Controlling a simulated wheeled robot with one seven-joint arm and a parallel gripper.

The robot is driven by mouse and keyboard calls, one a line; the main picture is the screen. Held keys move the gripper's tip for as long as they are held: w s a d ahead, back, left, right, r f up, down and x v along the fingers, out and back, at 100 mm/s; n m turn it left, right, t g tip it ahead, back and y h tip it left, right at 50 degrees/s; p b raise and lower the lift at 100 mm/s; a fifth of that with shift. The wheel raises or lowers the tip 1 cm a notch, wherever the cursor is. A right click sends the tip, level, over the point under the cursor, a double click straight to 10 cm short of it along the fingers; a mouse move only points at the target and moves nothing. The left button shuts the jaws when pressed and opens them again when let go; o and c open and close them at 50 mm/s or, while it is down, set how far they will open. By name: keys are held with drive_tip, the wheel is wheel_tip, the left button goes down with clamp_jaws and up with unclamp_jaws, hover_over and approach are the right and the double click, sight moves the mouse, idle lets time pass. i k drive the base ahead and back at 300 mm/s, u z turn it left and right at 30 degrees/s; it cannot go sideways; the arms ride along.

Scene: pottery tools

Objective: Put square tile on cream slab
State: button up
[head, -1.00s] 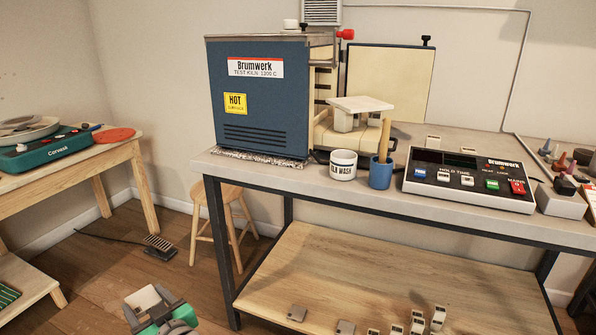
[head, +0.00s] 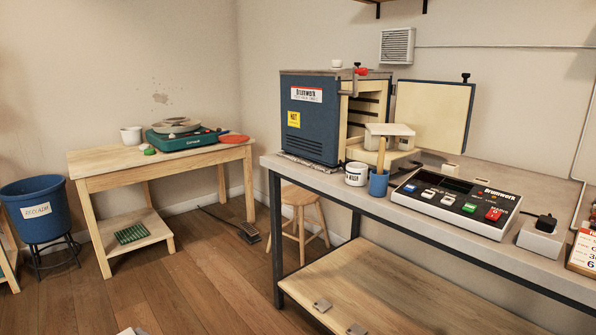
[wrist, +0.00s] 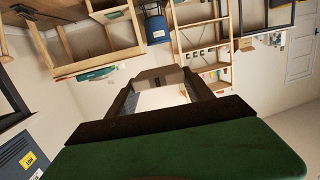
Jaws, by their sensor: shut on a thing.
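My gripper (wrist: 162,88) is shut on the square tile (wrist: 165,99), a pale flat piece between its dark fingers in the wrist view. In the head view only a sliver of the tile (head: 127,331) shows at the bottom edge, left of the bench. A cream slab (head: 389,129) lies flat, raised on pale supports, in front of the open kiln on the bench. Nothing is seen on top of the slab. My gripper is well apart from it, lower and to the left.
The blue kiln (head: 318,118) stands behind the slab, its door swung right. A white jar (head: 357,174), a blue cup (head: 378,184) with a wooden handle and a control box (head: 458,205) line the bench front. A stool (head: 301,212) stands by the bench; open floor lies left.

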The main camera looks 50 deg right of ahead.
sight(389, 128)
drive_tip(key=z, duration=0.55)
drive_tip(key=i, duration=0.9)
drive_tip(key=z, duration=0.1)
